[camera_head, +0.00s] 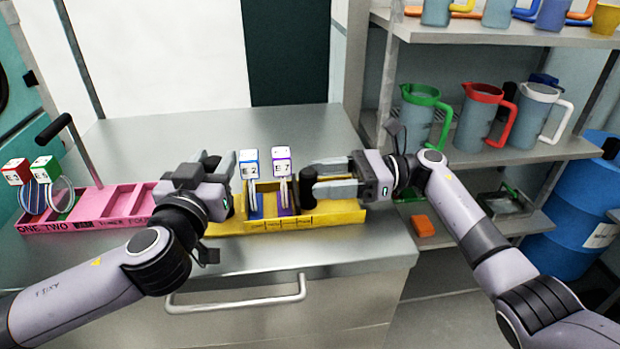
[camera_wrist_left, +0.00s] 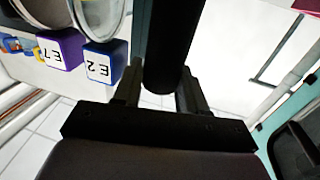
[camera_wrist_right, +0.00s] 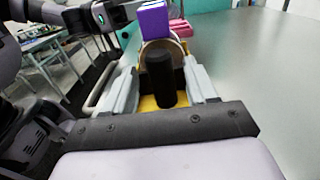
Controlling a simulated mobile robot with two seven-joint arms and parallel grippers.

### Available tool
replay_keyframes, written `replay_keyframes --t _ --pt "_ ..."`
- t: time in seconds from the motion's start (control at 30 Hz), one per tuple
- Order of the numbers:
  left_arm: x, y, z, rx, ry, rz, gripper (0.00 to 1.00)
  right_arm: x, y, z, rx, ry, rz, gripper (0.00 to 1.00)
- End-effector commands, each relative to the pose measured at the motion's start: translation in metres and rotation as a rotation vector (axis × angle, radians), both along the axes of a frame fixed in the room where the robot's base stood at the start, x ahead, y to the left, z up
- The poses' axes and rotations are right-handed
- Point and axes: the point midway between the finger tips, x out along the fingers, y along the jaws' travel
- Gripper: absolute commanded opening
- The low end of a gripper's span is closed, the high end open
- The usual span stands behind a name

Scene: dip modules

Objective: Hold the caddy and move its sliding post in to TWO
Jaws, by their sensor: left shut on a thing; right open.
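The yellow caddy (camera_head: 348,214) lies on the metal counter with slot labels along its front, too small to read. Two upright modules stand in it, blue-topped E2 (camera_head: 249,158) and purple-topped E7 (camera_head: 282,155). My left gripper (camera_head: 228,168) is at the caddy's left end, shut on a black post (camera_wrist_left: 165,50), which shows between its fingers in the left wrist view. My right gripper (camera_head: 312,178) is open at the right part of the caddy. Its fingers are either side of another black post (camera_wrist_right: 160,80), with gaps on both sides.
A pink caddy (camera_head: 125,207), labelled ONE, TWO and more, stands at the left with a red-topped and a green-topped module (camera_head: 41,164). A black handle (camera_head: 53,127) rises behind it. Shelves with pitchers (camera_head: 481,120) stand at the right. The counter behind the yellow caddy is clear.

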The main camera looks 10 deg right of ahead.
Motion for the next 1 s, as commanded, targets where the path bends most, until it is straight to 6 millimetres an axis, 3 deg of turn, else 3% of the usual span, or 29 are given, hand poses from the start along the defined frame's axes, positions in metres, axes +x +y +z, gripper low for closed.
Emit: replay_keyframes --t 0.2,0.4,0.87,1.0 --pt "0.0 -0.001 -0.001 -0.001 0.001 -0.002 0.0 0.001 -0.05 -0.001 -0.003 0.002 -0.004 0.57" --pt "0.0 -0.001 0.0 -0.001 0.001 -0.002 0.0 0.001 -0.078 0.0 -0.001 0.001 -0.001 0.57" --pt "0.0 0.0 -0.001 -0.001 0.001 -0.001 0.0 0.0 -0.088 0.0 0.0 0.0 0.001 0.59" --pt "0.0 0.0 0.0 0.0 0.001 -0.001 0.0 0.001 -0.101 0.0 -0.003 0.002 -0.002 0.59"
